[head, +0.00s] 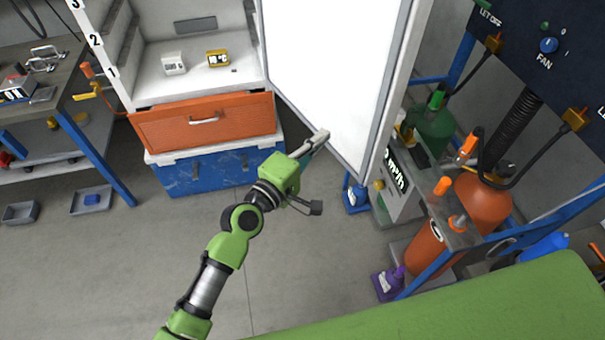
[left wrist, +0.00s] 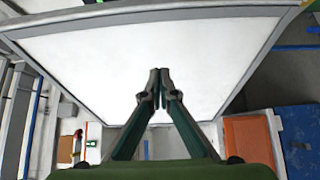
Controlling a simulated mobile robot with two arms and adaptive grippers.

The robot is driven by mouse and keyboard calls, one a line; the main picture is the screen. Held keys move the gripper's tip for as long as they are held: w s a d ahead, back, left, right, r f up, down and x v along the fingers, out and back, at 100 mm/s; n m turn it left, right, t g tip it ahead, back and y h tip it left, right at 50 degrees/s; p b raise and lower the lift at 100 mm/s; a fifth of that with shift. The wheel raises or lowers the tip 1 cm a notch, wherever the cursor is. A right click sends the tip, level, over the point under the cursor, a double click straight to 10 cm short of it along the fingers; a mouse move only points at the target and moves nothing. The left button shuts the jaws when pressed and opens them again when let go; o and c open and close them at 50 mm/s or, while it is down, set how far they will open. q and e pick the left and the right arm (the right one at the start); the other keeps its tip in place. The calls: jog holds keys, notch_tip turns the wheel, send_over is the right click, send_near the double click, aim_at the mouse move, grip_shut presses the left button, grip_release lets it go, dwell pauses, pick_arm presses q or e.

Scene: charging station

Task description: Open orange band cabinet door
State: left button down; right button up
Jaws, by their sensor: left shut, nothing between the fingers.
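The cabinet (head: 150,72) with the orange band (head: 205,121) stands at the top left of the head view, its shelves exposed. Its white door (head: 335,65) stands wide open, swung out to the right. My left gripper (head: 320,138) is at the door's lower edge. Its fingers are shut and empty. In the left wrist view, the shut fingertips (left wrist: 159,74) show in front of the door's white panel (left wrist: 200,55); I cannot tell whether they touch it. The right gripper is not in view.
A blue chest (head: 215,174) stands below the orange band. To the right, a blue-framed rack holds orange tanks (head: 484,200) and a green tank (head: 432,128). A workbench (head: 45,90) stands at the left. The grey floor (head: 130,255) is clear at the lower left.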

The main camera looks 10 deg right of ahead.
pick_arm(q)
jog(key=s+a+b, duration=0.1)
jog(key=s+a, duration=0.2)
jog(key=s, duration=0.5)
jog(key=shift+s+a+f, duration=0.15)
jog(key=shift+s+a, duration=0.15)
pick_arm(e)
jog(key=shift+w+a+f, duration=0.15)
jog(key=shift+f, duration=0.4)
